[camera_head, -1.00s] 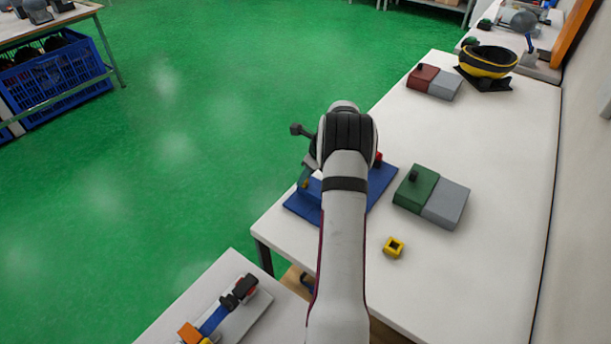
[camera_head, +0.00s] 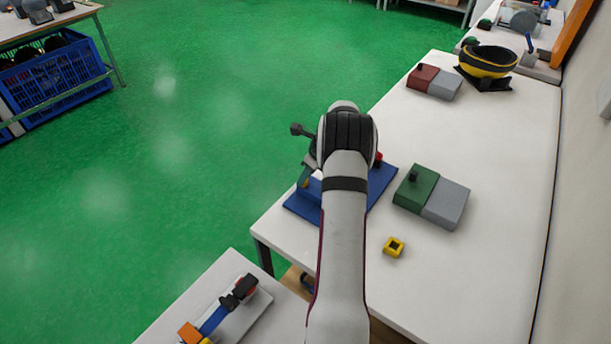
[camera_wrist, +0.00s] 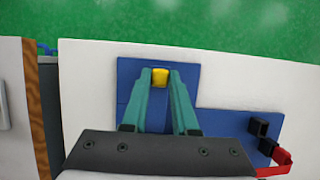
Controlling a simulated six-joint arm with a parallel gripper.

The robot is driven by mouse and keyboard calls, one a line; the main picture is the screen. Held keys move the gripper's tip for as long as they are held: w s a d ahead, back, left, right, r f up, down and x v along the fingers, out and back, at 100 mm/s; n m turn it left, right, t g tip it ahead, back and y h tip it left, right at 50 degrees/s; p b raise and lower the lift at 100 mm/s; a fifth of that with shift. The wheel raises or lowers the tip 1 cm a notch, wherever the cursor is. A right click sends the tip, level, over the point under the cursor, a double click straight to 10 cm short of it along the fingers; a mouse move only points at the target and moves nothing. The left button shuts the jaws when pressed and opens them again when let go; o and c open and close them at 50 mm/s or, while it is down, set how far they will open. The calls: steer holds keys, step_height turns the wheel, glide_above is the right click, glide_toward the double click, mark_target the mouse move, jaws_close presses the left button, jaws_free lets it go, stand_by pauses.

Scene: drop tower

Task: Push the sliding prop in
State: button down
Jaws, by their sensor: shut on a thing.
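A blue fixture (camera_head: 382,182) lies at the left edge of the white table, mostly hidden behind my arm in the head view. In the wrist view its flat blue plate (camera_wrist: 220,121) and a raised blue part (camera_wrist: 187,78) show. My gripper (camera_wrist: 160,78) has its two teal fingers shut on a small yellow piece (camera_wrist: 160,75) at the blue part. In the head view a finger of my gripper (camera_head: 304,180) shows left of my wrist, over the fixture. I cannot tell which part is the sliding prop.
Black blocks (camera_wrist: 262,134) and a red part (camera_wrist: 281,158) are on the fixture's right side in the wrist view. A green-and-grey block (camera_head: 431,196) and a yellow square ring (camera_head: 394,247) are to the right on the table. A red-and-grey block (camera_head: 434,82) and yellow-black bowl (camera_head: 488,62) stand farther back.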

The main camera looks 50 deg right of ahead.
steer(key=shift+s, duration=2.7)
steer(key=c, duration=0.7)
jaws_free()
steer(key=v, duration=1.5)
steer(key=shift+s+r, duration=0.2)
steer(key=shift+r, duration=0.15)
